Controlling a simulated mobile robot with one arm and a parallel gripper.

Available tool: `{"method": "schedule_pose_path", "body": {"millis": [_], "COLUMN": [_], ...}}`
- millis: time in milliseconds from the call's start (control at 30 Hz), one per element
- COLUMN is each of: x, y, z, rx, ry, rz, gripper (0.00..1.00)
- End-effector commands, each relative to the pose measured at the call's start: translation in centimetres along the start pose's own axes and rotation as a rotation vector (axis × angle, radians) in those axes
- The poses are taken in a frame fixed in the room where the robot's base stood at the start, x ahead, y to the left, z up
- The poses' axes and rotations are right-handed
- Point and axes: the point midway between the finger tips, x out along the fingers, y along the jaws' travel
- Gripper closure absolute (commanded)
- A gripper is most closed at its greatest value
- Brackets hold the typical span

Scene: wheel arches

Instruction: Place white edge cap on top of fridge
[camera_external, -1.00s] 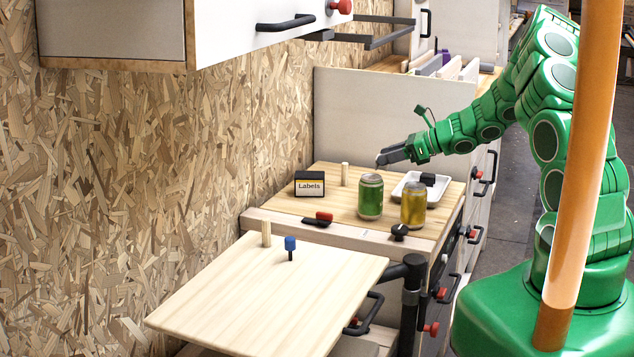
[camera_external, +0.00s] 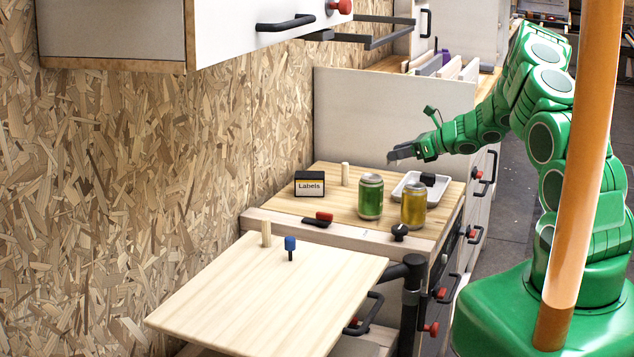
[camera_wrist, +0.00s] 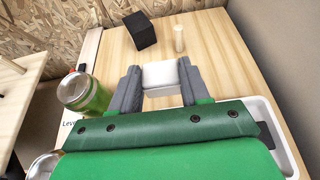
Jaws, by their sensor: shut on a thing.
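My gripper (camera_external: 392,157) is above the wooden counter, over the white tray's back edge. In the wrist view my gripper (camera_wrist: 159,88) is shut on a white block-like piece (camera_wrist: 160,74), which looks like the white edge cap. It sits between the two grey fingers and is lifted above the counter. In the external view the cap is too small or hidden to make out. No cabinet is labelled as the fridge, so I cannot tell which one it is; a pale panel (camera_external: 345,115) stands behind the counter.
The counter (camera_external: 325,172) holds a black Labels box (camera_external: 309,184), a wooden peg (camera_external: 345,174), a green can (camera_external: 370,198), a yellow can (camera_external: 413,206) and a white tray (camera_external: 402,187) with a black piece (camera_external: 428,179). A lower wooden table (camera_external: 270,300) is mostly clear.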

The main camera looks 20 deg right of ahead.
Motion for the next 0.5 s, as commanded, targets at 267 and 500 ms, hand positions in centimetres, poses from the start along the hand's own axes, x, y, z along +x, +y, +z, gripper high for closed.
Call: {"method": "schedule_pose_path", "body": {"millis": [267, 500], "x": [2.2, 3.8], "y": [-2.1, -3.4], "z": [-0.6, -1.9], "rx": [-0.002, -0.001], "ry": [0.003, 0.003], "rz": [0.0, 0.0], "gripper": [0.83, 0.83]}}
